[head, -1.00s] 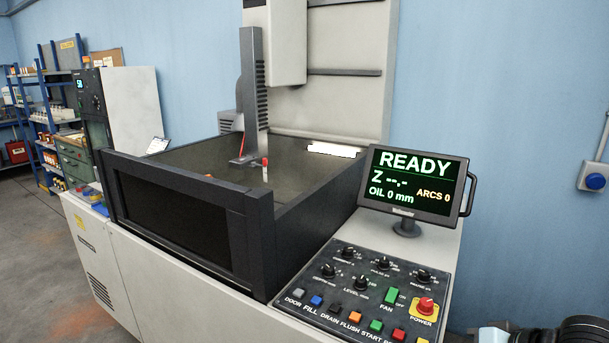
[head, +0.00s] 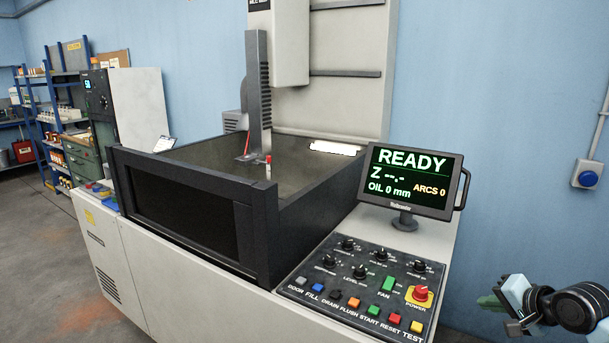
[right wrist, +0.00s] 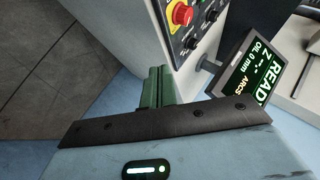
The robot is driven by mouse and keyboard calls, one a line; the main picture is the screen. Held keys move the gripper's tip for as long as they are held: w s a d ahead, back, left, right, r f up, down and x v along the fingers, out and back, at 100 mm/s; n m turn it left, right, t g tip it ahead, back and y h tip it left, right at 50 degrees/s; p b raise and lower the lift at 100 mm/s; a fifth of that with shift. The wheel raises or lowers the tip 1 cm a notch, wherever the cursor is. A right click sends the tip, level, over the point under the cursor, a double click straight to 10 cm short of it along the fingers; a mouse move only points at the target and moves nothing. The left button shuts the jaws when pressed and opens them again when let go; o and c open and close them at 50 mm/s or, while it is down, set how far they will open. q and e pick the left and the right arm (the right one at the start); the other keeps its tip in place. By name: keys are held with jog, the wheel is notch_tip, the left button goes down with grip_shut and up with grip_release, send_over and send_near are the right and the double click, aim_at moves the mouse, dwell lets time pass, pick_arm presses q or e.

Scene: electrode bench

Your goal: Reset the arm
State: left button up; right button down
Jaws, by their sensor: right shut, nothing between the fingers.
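My right arm comes in at the lower right of the head view, with its right gripper (head: 489,302) beside the control panel (head: 362,284) and apart from it. In the right wrist view the green fingers of this gripper (right wrist: 157,84) lie together with nothing between them. The panel edge and the red POWER button (right wrist: 183,14) show beyond them. My left gripper is not in view.
The monitor (head: 412,182) reads READY, OIL 0 mm, ARCS 0. The dark-walled tank (head: 190,208) stands left of the panel, with a grey column (head: 258,92) above it. A wall switch box (head: 587,174) is at the right. Open floor (head: 62,270) lies at the left.

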jog(key=w+d+f+m, duration=0.3)
jog(key=d+f+m, duration=0.1)
jog(key=d+f, duration=0.35)
jog(key=w+d+r+n+t+h, duration=0.2)
jog(key=d+r+n+t+h, duration=0.15)
jog(key=r+n, duration=0.4)
jog(key=w+d+r+n+t+h, duration=0.3)
jog(key=d+r+n+h, duration=0.15)
jog(key=n, duration=0.55)
jog(key=s+a+f+g+y, duration=0.1)
jog(key=s+a+f+y, duration=0.1)
jog(key=s+a+f, duration=0.35)
jog(key=s+a+f+n+g+y, duration=0.1)
jog(key=s+a+f, duration=0.2)
jog(key=a+f, duration=0.5)
jog(key=s+a+f+g+y, duration=0.15)
jog(key=s+a+f, duration=0.3)
jog(key=f, duration=0.55)
jog(key=s+a+f+m+g, duration=0.1)
jog(key=s+a+f, duration=0.2)
jog(key=s, duration=0.6)
jog(key=s+a+f+g+y, duration=0.1)
jog(key=s+a+f, duration=0.2)
jog(key=s+a, duration=0.5)
jog(key=s+a+f+m+g+y, duration=0.1)
jog(key=s+a+f, duration=0.3)
jog(key=s, duration=0.7)
jog(key=shift+a+m, duration=0.35)
jog(key=shift+a, duration=0.6)
jog(key=shift+s, duration=0.1)
